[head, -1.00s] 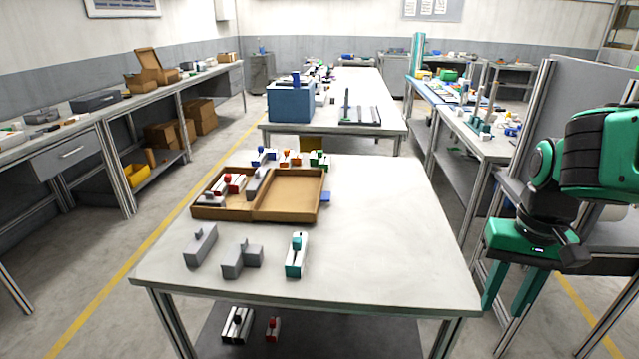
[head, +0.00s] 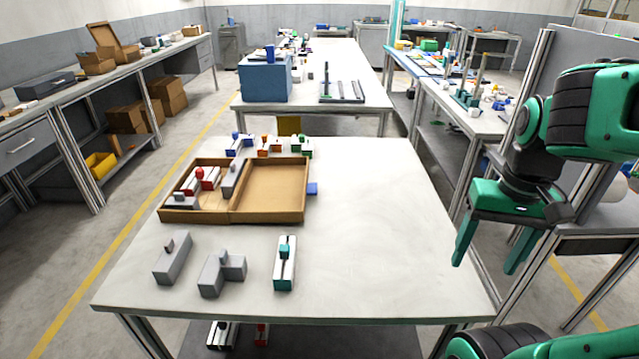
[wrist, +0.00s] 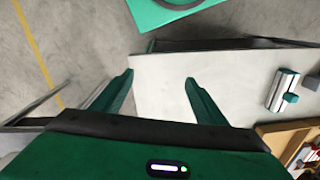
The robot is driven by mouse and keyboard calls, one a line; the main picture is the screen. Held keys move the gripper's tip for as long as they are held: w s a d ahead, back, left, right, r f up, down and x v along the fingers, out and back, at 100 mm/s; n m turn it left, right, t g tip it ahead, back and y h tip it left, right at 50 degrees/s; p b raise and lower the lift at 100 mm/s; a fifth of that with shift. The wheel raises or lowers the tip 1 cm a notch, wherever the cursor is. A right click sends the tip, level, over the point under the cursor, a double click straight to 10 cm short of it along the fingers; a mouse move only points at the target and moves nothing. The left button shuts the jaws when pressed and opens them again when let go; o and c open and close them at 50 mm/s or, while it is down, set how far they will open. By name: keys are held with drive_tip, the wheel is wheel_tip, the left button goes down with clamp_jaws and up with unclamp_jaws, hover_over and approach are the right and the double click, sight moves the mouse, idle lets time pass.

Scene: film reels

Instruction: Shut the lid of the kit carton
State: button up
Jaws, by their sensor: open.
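The kit carton (head: 190,217) is a shallow brown box on the left half of the white table. Its lid (head: 270,192) lies folded out flat to the right of the box, so the carton is open. Grey and red parts lie in the box half. A corner of the carton also shows at the lower right of the wrist view (wrist: 270,134). My gripper (head: 485,258) is open and empty, with its fingers pointing down, to the right of the table and well away from the carton. Its two fingers also show in the wrist view (wrist: 158,82).
Two grey blocks (head: 172,258) (head: 222,273) and a white-and-teal block (head: 285,265) stand in front of the carton. Small coloured parts (head: 270,146) stand behind it. A blue piece (head: 312,189) is by the lid's right edge. The table's right half (head: 380,225) is clear.

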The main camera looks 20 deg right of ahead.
drive_tip(key=w+a+n+t+y, duration=0.2)
drive_tip(key=w+n, duration=0.7)
drive_tip(key=w, duration=1.4)
drive_tip(key=n+y, duration=0.6)
drive_tip(key=n, duration=0.5)
approach(314, 187)
drive_tip(key=shift+t, duration=0.3)
drive_tip(key=x, duration=0.7)
drive_tip(key=shift+s+a+f, duration=0.1)
drive_tip(key=shift+s, duration=0.2)
